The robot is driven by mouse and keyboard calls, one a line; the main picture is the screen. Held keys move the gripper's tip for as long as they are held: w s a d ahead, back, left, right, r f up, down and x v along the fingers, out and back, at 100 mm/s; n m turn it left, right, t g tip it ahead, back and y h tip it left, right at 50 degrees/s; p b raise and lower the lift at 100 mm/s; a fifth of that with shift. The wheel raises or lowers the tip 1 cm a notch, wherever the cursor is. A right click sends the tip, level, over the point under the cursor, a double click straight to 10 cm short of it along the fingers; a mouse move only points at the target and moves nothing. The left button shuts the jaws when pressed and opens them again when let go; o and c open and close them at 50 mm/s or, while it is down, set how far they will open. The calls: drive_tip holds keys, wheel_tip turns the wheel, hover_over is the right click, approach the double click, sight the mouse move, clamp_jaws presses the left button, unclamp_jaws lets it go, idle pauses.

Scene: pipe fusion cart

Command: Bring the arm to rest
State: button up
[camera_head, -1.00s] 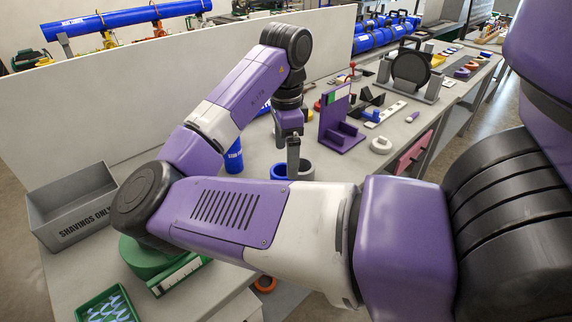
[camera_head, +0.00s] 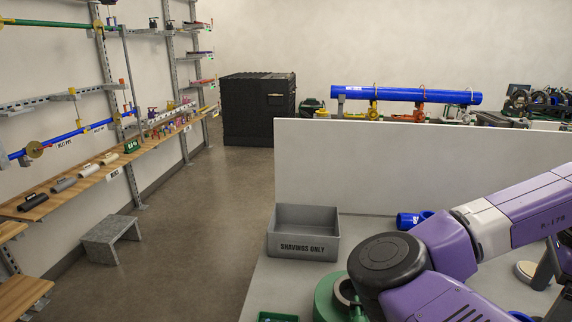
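My arm (camera_head: 500,220), purple, white and black, reaches in from the lower right and is bent over the grey bench (camera_head: 262,290). Its elbow joint (camera_head: 388,262) is above the green round fixture at the bench's front. The forearm runs up to the right and leaves the picture at the right edge. My gripper is outside the picture, so its fingers and anything in them cannot be seen.
A grey "SHAVINGS ONLY" bin (camera_head: 304,234) stands left of my elbow, with a blue cup (camera_head: 412,219) lying behind. A white partition (camera_head: 370,165) backs the bench. At left are a wooden shelf (camera_head: 95,175) and a grey step stool (camera_head: 110,238). The floor (camera_head: 200,230) between is clear.

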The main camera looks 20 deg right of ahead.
drive_tip(key=s+d+r+n+g+h, duration=0.1)
drive_tip(key=d+r+n+h, duration=0.2)
drive_tip(key=d, duration=0.4)
drive_tip(key=s+d+r+h, duration=0.1)
drive_tip(key=d+r+h, duration=0.3)
drive_tip(key=d+h, duration=0.25)
drive_tip(key=w+d+r+n+t+h, duration=0.2)
drive_tip(key=w+r+n+h, duration=0.3)
drive_tip(key=r+h, duration=0.4)
drive_tip(key=w+a+n+t, duration=1.1)
drive_tip(key=a+n+t, duration=0.2)
drive_tip(key=a+n, duration=0.15)
drive_tip(key=a+f+n+t+y, duration=0.5)
drive_tip(key=a+f+t+y, duration=0.15)
drive_tip(key=a, duration=0.45)
drive_tip(key=s+a+f+n+y, duration=0.4)
drive_tip(key=a+f+y, duration=0.35)
drive_tip(key=a, duration=0.45)
drive_tip(key=s+a+f+g+y, duration=0.2)
drive_tip(key=s+a+f, duration=0.5)
drive_tip(key=s, duration=0.3)
drive_tip(key=s+a+f+m+g+y, duration=0.1)
drive_tip(key=s+a+f+g+y, duration=0.1)
drive_tip(key=s+a+f, duration=0.5)
drive_tip(key=s+g, duration=0.1)
drive_tip(key=s, duration=0.2)
drive_tip(key=shift+s+g, duration=0.2)
drive_tip(key=shift+g, duration=0.15)
